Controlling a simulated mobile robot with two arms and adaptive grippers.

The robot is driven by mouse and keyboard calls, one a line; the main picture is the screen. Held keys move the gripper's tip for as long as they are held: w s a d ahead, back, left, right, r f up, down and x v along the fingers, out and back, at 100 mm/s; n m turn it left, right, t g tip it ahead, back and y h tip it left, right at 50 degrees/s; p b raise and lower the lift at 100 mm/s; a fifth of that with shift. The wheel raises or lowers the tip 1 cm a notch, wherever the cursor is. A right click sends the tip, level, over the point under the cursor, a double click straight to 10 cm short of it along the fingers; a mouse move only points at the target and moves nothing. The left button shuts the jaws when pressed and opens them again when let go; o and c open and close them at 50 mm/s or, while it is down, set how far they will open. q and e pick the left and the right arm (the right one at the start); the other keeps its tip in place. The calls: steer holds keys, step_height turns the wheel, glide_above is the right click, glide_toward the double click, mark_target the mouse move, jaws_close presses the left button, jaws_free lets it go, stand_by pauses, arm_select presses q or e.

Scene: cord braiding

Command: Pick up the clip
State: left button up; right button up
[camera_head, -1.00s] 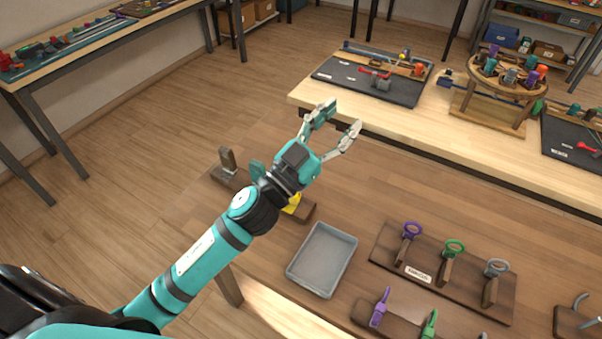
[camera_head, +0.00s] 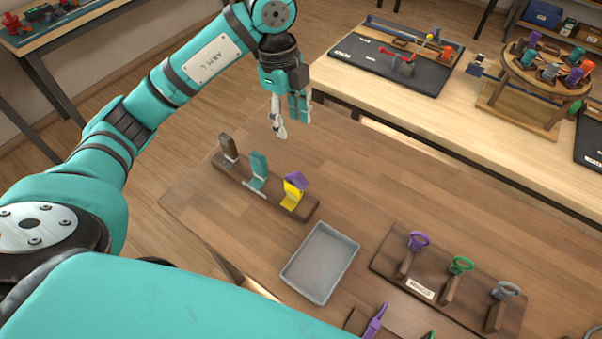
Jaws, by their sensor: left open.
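A wooden rack (camera_head: 237,180) on the brown table holds a row of upright clip-like pieces. They are a dark brown piece (camera_head: 228,148), a teal piece (camera_head: 259,166) and a yellow piece (camera_head: 292,195) with a purple part (camera_head: 297,180) at its top. I cannot tell which one is the task's clip. My left gripper (camera_head: 291,124) points down, open and empty, above and beyond the rack, apart from all of the pieces. My right gripper is out of view.
A grey tray (camera_head: 320,262) lies right of the rack. A board (camera_head: 392,262) with purple, green and grey ring-handled tools stands farther right. Behind is a lighter table with a black mat (camera_head: 375,72) and a round wooden stand (camera_head: 545,75). The table's middle is clear.

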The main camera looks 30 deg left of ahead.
mark_target(296, 173)
arm_select(q)
steer(key=f, duration=0.4)
steer(key=d+f+p, duration=0.1)
steer(key=f, duration=0.3)
steer(key=f+p, duration=0.1)
steer(key=f, duration=0.2)
steer(key=shift+s+d+f, duration=0.15)
steer(key=shift+s+f, duration=0.15)
steer(key=shift+f, duration=0.1)
steer(key=f+p, duration=0.1)
steer(key=f, duration=0.1)
steer(key=s+f+p, duration=0.1)
steer(key=f, duration=0.1)
steer(key=shift+d+p, duration=0.2)
steer(key=shift+p, duration=0.1)
steer(key=shift+w+f, duration=0.1)
steer(key=shift+f, duration=0.55)
steer(key=c, duration=0.9)
steer(key=shift+r, duration=0.1)
